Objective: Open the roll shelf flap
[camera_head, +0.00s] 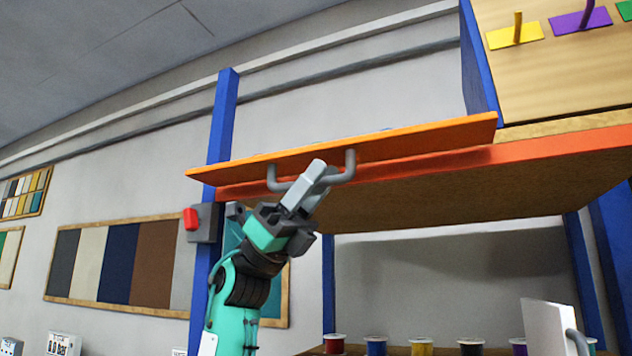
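The roll shelf flap is a long orange panel (420,139) along the front of the high shelf. It is seen almost edge-on, tilted outward above the shelf's orange-red front edge (570,148). A grey U-shaped handle (351,163) is fixed to the flap. My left gripper (311,181) reaches up from below, with its grey fingers closed around the middle of the handle bar. The fingers hide that part of the bar. My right gripper is not in view.
Blue posts (222,125) carry the shelf. A grey box with a red button (191,220) sits on the left post, close to my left wrist. Several thread spools (420,346) stand on a lower shelf. A white object (546,327) is at bottom right.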

